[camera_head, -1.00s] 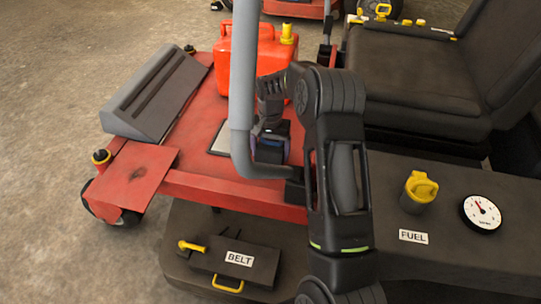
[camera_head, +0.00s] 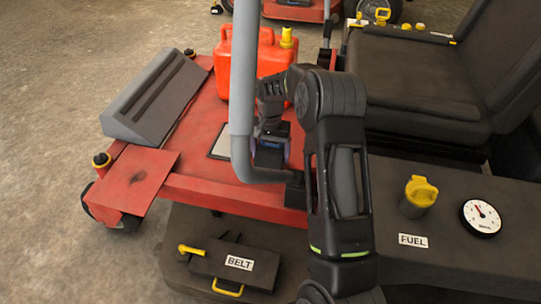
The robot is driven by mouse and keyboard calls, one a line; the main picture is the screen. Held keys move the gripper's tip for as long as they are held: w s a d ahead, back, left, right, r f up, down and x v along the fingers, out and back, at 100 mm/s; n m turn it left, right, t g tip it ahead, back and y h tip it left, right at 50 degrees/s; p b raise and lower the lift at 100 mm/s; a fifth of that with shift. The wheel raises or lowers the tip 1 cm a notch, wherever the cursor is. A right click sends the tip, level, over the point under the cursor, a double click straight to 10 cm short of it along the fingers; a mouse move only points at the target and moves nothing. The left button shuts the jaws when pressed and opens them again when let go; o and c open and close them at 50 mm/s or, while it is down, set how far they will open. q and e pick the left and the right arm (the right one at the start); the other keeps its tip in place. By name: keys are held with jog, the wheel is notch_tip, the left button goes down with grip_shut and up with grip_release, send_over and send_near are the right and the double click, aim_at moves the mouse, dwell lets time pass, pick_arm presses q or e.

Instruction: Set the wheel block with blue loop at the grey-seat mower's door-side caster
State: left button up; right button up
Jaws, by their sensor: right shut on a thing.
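My right gripper (camera_head: 270,132) points down over the red deck of a mower, partly behind a grey bent bar. It is shut on a small dark thing with a blue-violet part (camera_head: 269,152), which looks like the wheel block with blue loop; the bar hides part of it. The mower's seat (camera_head: 415,70) is dark grey to black. A front caster (camera_head: 112,213) shows at the near left corner, under a red plate. My left gripper is out of view.
A red fuel can (camera_head: 262,65) stands on the deck behind the gripper. A grey wedge-shaped footrest (camera_head: 155,100) lies at the deck's left. The grey bar (camera_head: 243,90) rises close beside the gripper. A BELT box (camera_head: 235,264) is in front. Concrete floor at left is clear.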

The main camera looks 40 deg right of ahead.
aim_at(270, 149)
notch_tip(270, 149, up, 9)
jog(key=shift+r+p, duration=0.1)
jog(key=shift+p, duration=1)
